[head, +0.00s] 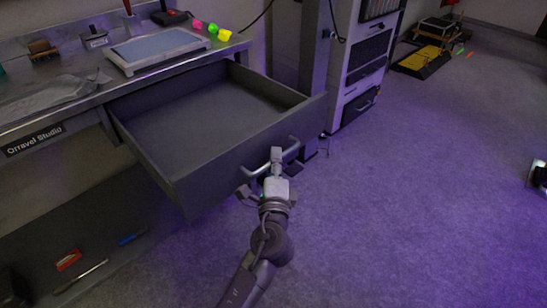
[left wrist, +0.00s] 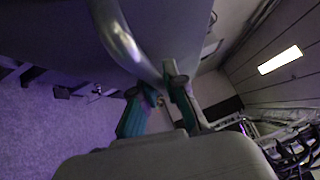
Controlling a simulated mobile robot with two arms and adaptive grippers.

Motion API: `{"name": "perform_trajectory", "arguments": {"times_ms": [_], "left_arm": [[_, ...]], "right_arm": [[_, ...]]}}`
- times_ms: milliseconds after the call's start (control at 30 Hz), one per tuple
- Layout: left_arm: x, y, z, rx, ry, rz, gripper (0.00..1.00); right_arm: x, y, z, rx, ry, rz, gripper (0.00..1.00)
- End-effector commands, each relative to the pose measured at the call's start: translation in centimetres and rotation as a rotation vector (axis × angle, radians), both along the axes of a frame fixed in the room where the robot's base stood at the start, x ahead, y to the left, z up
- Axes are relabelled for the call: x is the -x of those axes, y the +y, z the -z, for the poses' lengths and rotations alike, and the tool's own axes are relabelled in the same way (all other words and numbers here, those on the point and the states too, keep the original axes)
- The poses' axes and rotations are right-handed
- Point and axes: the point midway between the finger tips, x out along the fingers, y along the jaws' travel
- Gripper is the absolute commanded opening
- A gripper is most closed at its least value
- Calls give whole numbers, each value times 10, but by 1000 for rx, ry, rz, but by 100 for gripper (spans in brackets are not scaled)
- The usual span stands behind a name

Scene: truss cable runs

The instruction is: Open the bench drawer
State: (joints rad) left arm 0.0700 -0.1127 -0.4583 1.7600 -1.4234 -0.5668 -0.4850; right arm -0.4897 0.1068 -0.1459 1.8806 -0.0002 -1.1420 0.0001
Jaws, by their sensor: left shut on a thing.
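The bench drawer (head: 215,120) stands pulled well out from under the bench top in the head view, and its inside looks empty. Its bar handle (head: 293,147) runs across the drawer front. My left gripper (head: 276,156) is at the drawer front, shut on the handle. In the left wrist view the curved handle (left wrist: 127,42) passes between the two fingers of my left gripper (left wrist: 160,90). The drawer front (left wrist: 180,25) fills the upper part of that view. My right gripper is in neither view.
The bench top (head: 110,80) holds a pale tray (head: 160,47), a grey cloth (head: 50,95) and several small bright items (head: 212,28). A lower shelf (head: 85,235) holds small tools. A grey cabinet (head: 350,80) stands behind right.

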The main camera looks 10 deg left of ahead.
Motion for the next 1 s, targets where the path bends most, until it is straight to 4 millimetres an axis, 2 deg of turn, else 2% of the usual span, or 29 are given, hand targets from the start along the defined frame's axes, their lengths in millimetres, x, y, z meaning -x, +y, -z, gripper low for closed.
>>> {"name": "perform_trajectory", "arguments": {"times_ms": [67, 100, 233, 267, 533, 667, 767, 1000], "left_arm": [[0, 0, 2, 0, 3, -2, 0], [0, 0, 2, 0, 3, -2, 14], [0, 1, 1, 0, 3, -2, 36], [0, 0, 1, -1, 2, -1, 37], [0, 0, 1, -1, 1, 0, 37], [9, -1, 3, -1, 3, -1, 37], [25, -2, 5, 0, 3, 1, 37], [76, -8, 12, 0, 4, 1, 37]], "right_arm": [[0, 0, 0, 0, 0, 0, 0], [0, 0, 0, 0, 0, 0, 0], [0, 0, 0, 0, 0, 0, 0], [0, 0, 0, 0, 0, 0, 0], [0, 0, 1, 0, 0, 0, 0], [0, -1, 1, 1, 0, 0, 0], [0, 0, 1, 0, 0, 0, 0], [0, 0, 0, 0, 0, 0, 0]]}}
